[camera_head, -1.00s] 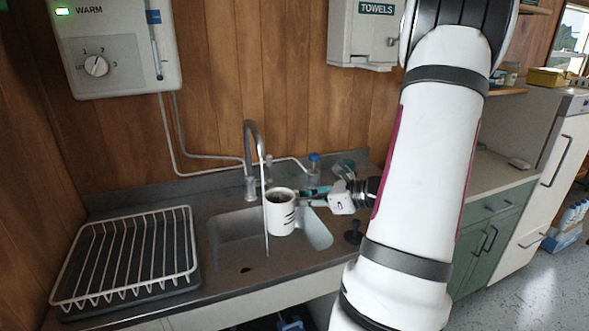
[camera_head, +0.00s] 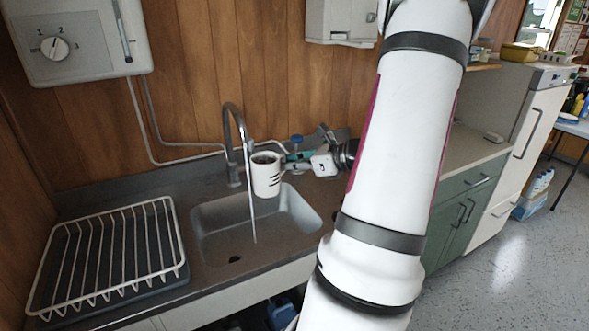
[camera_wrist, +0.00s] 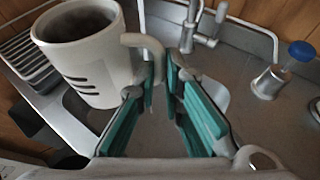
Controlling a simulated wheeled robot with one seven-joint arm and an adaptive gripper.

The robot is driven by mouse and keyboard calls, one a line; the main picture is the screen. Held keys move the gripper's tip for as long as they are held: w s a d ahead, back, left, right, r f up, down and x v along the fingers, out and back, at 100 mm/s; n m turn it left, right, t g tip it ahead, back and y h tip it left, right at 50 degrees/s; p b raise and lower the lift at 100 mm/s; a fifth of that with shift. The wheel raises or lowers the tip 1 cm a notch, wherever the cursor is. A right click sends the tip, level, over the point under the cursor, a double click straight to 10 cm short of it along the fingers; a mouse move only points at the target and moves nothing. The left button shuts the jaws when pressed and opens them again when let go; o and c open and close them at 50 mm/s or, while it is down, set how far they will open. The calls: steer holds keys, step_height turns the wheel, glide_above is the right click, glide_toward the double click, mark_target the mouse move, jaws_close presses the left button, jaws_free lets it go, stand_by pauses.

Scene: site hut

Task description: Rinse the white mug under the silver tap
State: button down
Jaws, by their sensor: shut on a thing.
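The white mug (camera_head: 266,176) with dark stripes is held upright above the sink, just right of the water stream. Its inside looks dark in the wrist view (camera_wrist: 88,62). The silver tap (camera_head: 234,140) stands behind the sink, and a thin water stream (camera_head: 253,218) falls from its spout past the mug's left edge; I cannot tell whether it touches the mug. My gripper (camera_head: 286,159) comes from the right, shut on the mug's handle. In the wrist view its teal fingers (camera_wrist: 162,78) close by the handle (camera_wrist: 143,45).
The grey sink (camera_head: 215,250) lies below the mug. A white dish rack (camera_head: 110,250) stands empty on the left. A blue-topped bottle (camera_head: 296,142) is behind my gripper. A heater with a dial (camera_head: 85,45) and a towel dispenser (camera_head: 341,22) hang on the wall.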

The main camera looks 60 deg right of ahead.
steer(key=w+d+f+b, duration=0.2)
steer(key=w+d+b, duration=0.1)
steer(key=w, duration=0.5)
steer(key=shift+w+d, duration=0.2)
steer(key=shift+w, duration=0.05)
stand_by(0.4)
steer(key=shift+r, duration=0.1)
stand_by(0.4)
steer(key=shift+s+d+p, duration=0.2)
steer(key=shift+d+p, duration=0.1)
steer(key=shift+d, duration=0.2)
steer(key=shift+a, duration=0.1)
steer(key=shift+w+a, duration=0.2)
steer(key=shift+a, duration=0.2)
